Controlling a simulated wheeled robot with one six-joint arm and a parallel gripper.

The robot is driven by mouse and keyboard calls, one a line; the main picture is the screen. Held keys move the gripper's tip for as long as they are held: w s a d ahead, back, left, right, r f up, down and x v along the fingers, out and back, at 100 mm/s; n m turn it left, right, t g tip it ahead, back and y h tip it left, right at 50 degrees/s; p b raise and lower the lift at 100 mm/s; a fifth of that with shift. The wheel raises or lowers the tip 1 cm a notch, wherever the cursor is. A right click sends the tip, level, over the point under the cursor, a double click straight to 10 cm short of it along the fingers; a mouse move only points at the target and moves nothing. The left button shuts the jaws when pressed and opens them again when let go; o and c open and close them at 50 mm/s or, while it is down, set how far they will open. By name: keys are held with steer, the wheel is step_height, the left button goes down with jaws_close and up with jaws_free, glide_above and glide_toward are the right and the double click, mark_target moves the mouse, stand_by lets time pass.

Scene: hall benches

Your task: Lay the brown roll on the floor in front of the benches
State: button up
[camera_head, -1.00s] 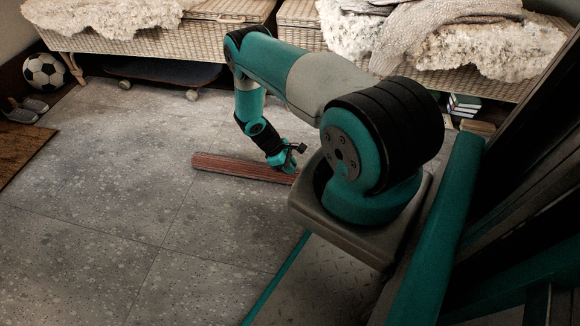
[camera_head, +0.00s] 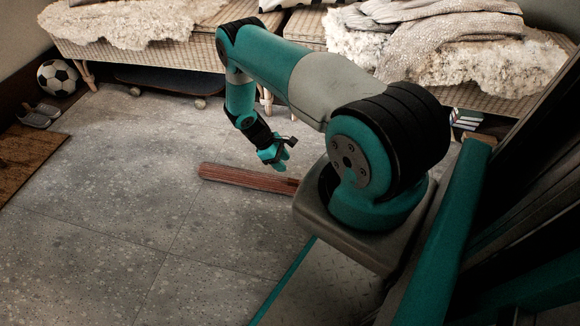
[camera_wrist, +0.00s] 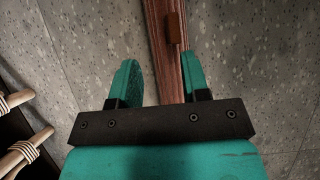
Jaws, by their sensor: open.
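The brown roll (camera_head: 245,178), long and reddish-brown, lies flat on the grey floor (camera_head: 120,190) in front of the benches. Its right end is hidden behind my base. My gripper (camera_head: 285,153) is above and just behind the roll in the head view, open and apart from it. In the wrist view the roll (camera_wrist: 168,50) runs up between and past the two teal fingers of my gripper (camera_wrist: 162,75), nearer the right finger. A small brown tab shows on its upper side.
Wicker benches (camera_head: 190,50) with fleeces and a knitted blanket (camera_head: 440,25) line the back. A skateboard (camera_head: 165,80) is under the left bench. A football (camera_head: 57,77), shoes (camera_head: 40,115) and a brown mat (camera_head: 25,155) are at left. The floor at centre left is clear.

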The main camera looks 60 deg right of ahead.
steer(key=w+a+r+t, duration=0.1)
steer(key=w+a+r, duration=0.25)
steer(key=r, duration=0.35)
steer(key=w+a+r+t+y, duration=0.1)
steer(key=w+a+r, duration=0.25)
steer(key=r, duration=0.25)
steer(key=w+a+r+t, duration=0.1)
steer(key=w+a+r, duration=0.25)
steer(key=r, duration=0.35)
steer(key=s+a+r+t+y, duration=0.2)
steer(key=s+a+r, duration=0.1)
steer(key=a+r, duration=1.05)
steer(key=s+a+r+y, duration=0.1)
steer(key=s+a+r, duration=0.3)
steer(key=s, duration=0.3)
steer(key=s+a+r+n+y, duration=0.1)
steer(key=s+a+r, duration=0.3)
steer(key=s+r, duration=0.3)
steer(key=s+a+r+n+y, duration=0.1)
steer(key=s+a+r, duration=0.3)
steer(key=s+r, duration=0.2)
steer(key=s, duration=0.2)
steer(key=shift+s+a+t+y+p, duration=0.15)
steer(key=shift+s+t+y+p, duration=0.15)
steer(key=shift+s+t+p, duration=0.1)
steer(key=shift+w+r, duration=0.1)
steer(key=shift+r, duration=0.1)
